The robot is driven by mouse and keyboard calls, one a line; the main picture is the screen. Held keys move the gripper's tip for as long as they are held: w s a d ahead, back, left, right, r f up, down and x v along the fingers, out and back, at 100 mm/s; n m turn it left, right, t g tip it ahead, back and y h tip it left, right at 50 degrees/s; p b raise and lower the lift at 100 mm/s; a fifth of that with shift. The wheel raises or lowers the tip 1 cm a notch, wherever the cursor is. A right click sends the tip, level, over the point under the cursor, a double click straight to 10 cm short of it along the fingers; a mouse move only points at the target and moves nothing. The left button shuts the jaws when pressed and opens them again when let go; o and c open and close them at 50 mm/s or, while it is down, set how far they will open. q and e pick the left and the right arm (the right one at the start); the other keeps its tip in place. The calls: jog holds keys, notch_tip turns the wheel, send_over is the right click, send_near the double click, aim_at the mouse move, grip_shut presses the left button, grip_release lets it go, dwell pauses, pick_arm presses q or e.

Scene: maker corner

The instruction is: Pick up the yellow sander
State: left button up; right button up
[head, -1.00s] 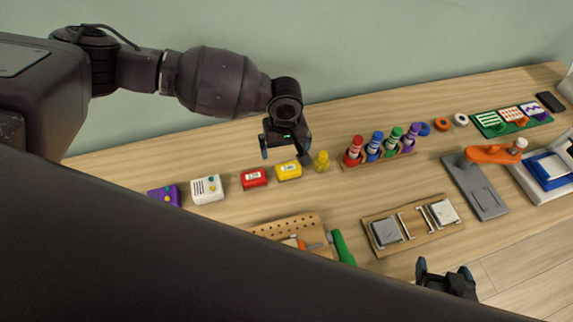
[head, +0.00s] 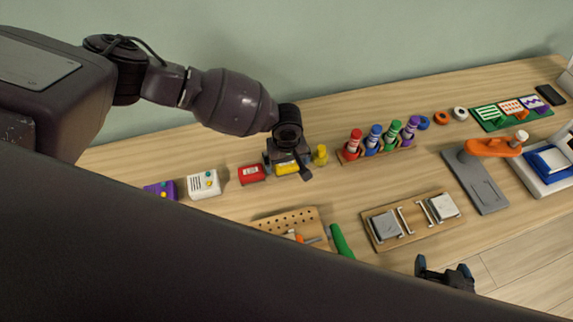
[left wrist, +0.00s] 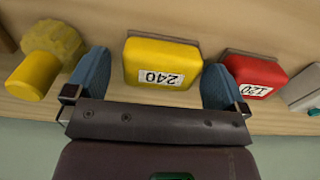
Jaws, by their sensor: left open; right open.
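The yellow sander (left wrist: 162,62) is a small yellow block with a white label reading 240. It sits on the wooden bench, and in the left wrist view it lies between the two blue fingertips of my left gripper (left wrist: 154,82). A gap shows on each side of it, so the fingers are around it without visibly gripping it. In the head view my left gripper (head: 288,172) is open over the yellow sander (head: 284,169), hiding part of it. My right gripper (head: 445,275) is open and empty near the bench's front edge.
A red block marked 120 (left wrist: 255,76) stands close beside one finger; a yellow knobbed piece (left wrist: 45,62) is near the other. The marker rack (head: 378,152), pegboard tray (head: 290,219) and sanding-block board (head: 415,222) lie further off.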

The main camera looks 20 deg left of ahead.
pick_arm(q)
jog(key=shift+f, duration=0.6)
jog(key=shift+c, duration=0.5)
jog(key=c, duration=0.8)
jog(key=shift+r, duration=0.15)
jog(key=shift+c, duration=0.2)
jog(key=shift+r, duration=0.3)
notch_tip(320, 180, up, 19)
jog(key=p, duration=0.2)
pick_arm(e)
jog(key=shift+r, duration=1.1)
